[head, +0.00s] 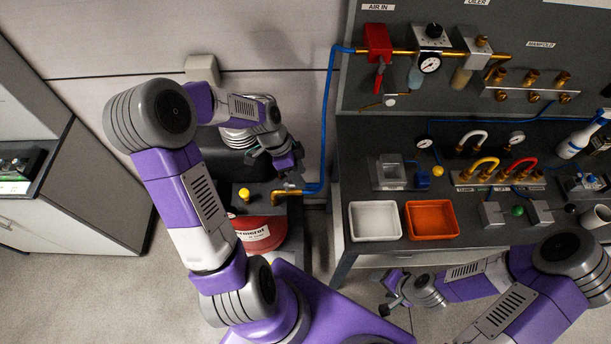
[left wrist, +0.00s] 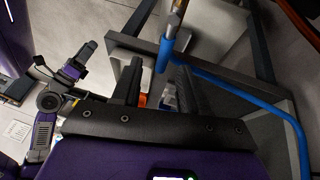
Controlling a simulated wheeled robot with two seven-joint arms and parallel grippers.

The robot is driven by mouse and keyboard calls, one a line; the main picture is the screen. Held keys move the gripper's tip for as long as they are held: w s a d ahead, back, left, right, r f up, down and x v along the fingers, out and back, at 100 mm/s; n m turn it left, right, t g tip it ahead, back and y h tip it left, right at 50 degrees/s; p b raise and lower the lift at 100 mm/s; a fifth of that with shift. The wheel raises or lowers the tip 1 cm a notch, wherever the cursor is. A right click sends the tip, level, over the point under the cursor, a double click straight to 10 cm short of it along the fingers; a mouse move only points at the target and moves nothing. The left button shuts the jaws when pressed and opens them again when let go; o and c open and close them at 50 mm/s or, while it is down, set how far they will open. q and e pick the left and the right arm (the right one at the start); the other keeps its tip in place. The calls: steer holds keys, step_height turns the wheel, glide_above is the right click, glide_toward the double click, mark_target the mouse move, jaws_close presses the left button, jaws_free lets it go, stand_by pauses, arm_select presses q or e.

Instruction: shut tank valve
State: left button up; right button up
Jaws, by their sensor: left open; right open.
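The red tank (head: 262,236) with a white label stands left of the workbench, partly hidden by my left arm. A yellow knob (head: 244,193) is on its top left. A brass fitting (head: 286,193) at its top right joins a blue hose (head: 327,130). I cannot make out the valve handle's position. My left gripper (head: 290,178) is just above the brass fitting; contact cannot be told. In the left wrist view its fingers (left wrist: 157,88) are apart, with the blue hose (left wrist: 290,112) beyond them. My right gripper (head: 391,295) is open and empty in front of the bench.
The workbench at right holds a white tray (head: 375,221), an orange tray (head: 432,219) and several fittings. The panel behind carries a red air-in valve (head: 377,42) and a gauge (head: 429,64). A grey cabinet (head: 85,190) stands at left, with open floor before it.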

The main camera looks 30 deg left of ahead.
arm_select(q)
steer(key=x, duration=0.2)
steer(key=w+x, duration=0.1)
steer(key=x, duration=0.1)
steer(key=shift+s, duration=0.3)
steer(key=shift+w, duration=0.2)
steer(key=c, duration=0.4)
jaws_close()
